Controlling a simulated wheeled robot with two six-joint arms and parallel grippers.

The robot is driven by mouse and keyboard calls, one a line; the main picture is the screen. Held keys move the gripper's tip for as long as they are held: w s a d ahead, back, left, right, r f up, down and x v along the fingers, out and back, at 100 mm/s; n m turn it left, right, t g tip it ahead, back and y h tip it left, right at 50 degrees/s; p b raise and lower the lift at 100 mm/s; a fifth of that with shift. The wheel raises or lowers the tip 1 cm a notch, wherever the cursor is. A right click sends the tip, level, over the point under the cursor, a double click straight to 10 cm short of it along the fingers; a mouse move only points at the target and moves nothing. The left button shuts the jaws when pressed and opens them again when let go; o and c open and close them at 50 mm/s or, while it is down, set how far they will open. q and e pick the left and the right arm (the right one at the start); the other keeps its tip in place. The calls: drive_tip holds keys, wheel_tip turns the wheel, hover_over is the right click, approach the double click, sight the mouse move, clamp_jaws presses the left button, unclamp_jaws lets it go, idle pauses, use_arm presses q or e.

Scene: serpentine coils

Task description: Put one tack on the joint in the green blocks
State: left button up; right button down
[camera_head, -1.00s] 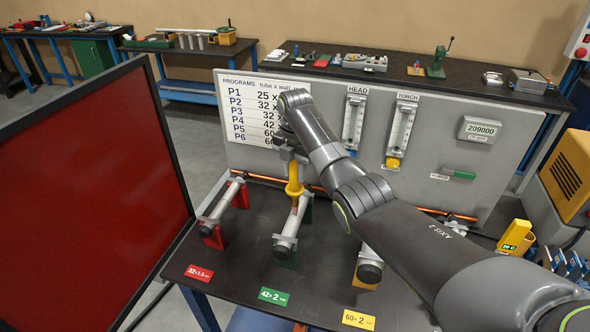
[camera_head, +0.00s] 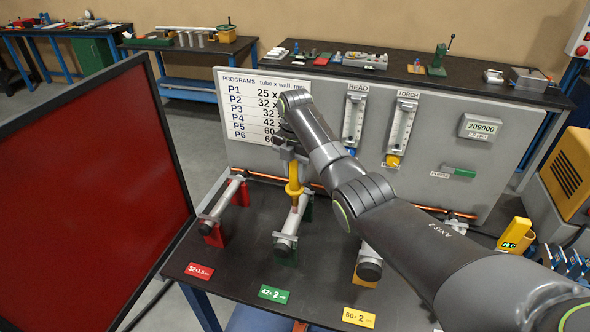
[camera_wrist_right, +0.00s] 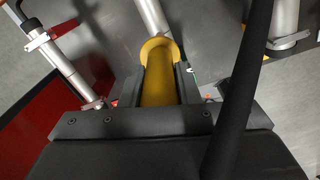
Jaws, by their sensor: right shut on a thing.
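The green blocks (camera_head: 285,258) hold a grey tube (camera_head: 288,238), with the green 42×2 card in front of them. My right gripper (camera_head: 292,160) is shut on a yellow torch (camera_head: 294,188), which points down over the middle of the tube. The torch's tip is at or just above the tube; I cannot tell whether it touches. In the right wrist view the yellow torch (camera_wrist_right: 160,75) sits between my fingers and covers the part of the tube (camera_wrist_right: 152,18) under it. The joint itself is hidden there. My left gripper is not in view.
Red blocks (camera_head: 214,236) with a tube stand to the left, and yellow blocks (camera_head: 364,284) with a tube to the right, partly behind my arm. A dark red screen (camera_head: 90,190) stands at the left. A grey panel (camera_head: 440,150) with gauges rises behind.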

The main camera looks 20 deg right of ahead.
drive_tip(key=shift+s+f, duration=0.2)
drive_tip(key=shift+f, duration=0.25)
idle(3.2)
drive_tip(key=shift+r, duration=0.15)
drive_tip(key=shift+w+r, duration=0.25)
drive_tip(key=shift+r, duration=3.4)
drive_tip(key=shift+f, duration=0.1)
